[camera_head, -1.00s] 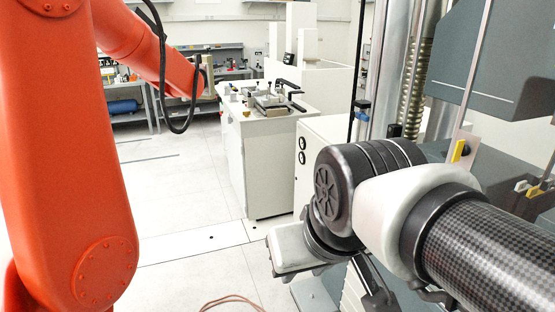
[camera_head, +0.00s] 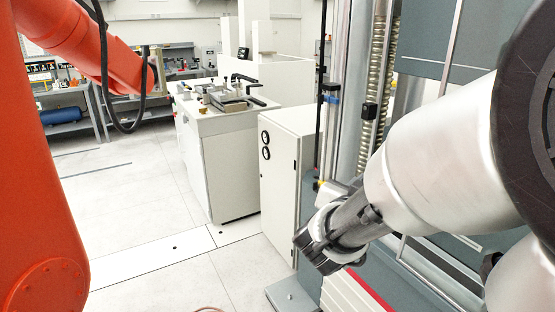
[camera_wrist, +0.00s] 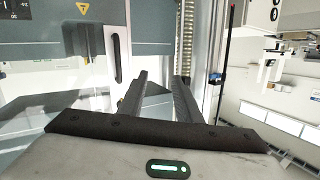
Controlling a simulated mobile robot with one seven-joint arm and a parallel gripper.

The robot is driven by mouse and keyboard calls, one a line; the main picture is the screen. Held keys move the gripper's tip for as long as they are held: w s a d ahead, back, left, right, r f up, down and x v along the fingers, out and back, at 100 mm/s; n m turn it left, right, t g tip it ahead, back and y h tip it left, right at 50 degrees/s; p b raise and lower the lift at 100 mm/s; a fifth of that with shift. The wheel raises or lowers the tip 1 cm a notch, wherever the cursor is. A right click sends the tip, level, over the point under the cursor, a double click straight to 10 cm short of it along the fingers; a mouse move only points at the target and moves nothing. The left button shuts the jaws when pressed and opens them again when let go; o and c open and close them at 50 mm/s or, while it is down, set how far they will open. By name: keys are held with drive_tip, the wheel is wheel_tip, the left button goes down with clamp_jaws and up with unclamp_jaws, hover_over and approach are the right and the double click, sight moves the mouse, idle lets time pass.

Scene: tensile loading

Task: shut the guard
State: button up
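The guard appears in the wrist view as a clear panel in a pale frame, with a black upright handle (camera_wrist: 117,58) on its edge strip. In the head view a thin silver frame bar (camera_head: 453,45) of it seems to show in front of the grey machine; most of it is hidden by my arm. My gripper (camera_wrist: 160,78) points at the machine, its two dark fingers apart with nothing between them. The handle is a little left of the fingertips and apart from them. I cannot tell how far open the guard stands.
A ball screw column (camera_head: 376,90) stands beside the machine. A white cabinet (camera_head: 288,180) and a white bench with fixtures (camera_head: 222,160) stand to the left. An orange robot arm (camera_head: 50,190) fills the left side. The pale floor (camera_head: 130,215) between is clear.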

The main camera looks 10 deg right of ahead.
drive_tip(key=s+d+m+g+h+p, duration=0.1)
drive_tip(key=s+d+m+g+h, duration=0.1)
drive_tip(key=s+d+h, duration=0.25)
drive_tip(key=p+x, duration=0.2)
drive_tip(key=x, duration=1.5)
drive_tip(key=shift+d+r, duration=0.1)
clamp_jaws()
